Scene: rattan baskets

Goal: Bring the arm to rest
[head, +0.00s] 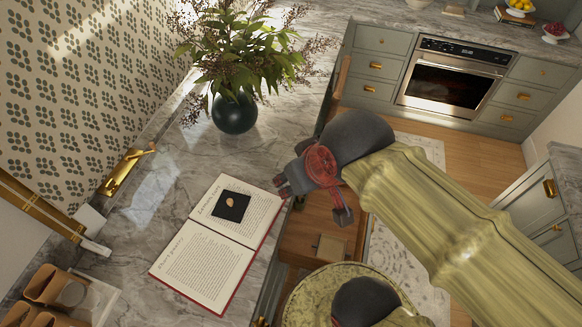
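My gripper (313,199), dark grey with a red part, is in the middle of the head view at the counter's edge. It hangs at the end of my thick yellow-green arm, which reaches in from the lower right. Its two fingers are spread apart and I see nothing between them. The left finger lies close to the right edge of the open book in the picture; I cannot tell the height between them. The right finger shows in front of brown wood below the counter.
An open book (200,262) with a small dark square (231,206) lies on the marble counter (165,205). A dark vase (234,113) with leafy branches stands behind it. Brown containers (47,285) stand at lower left. An oven (452,80) is at the back right.

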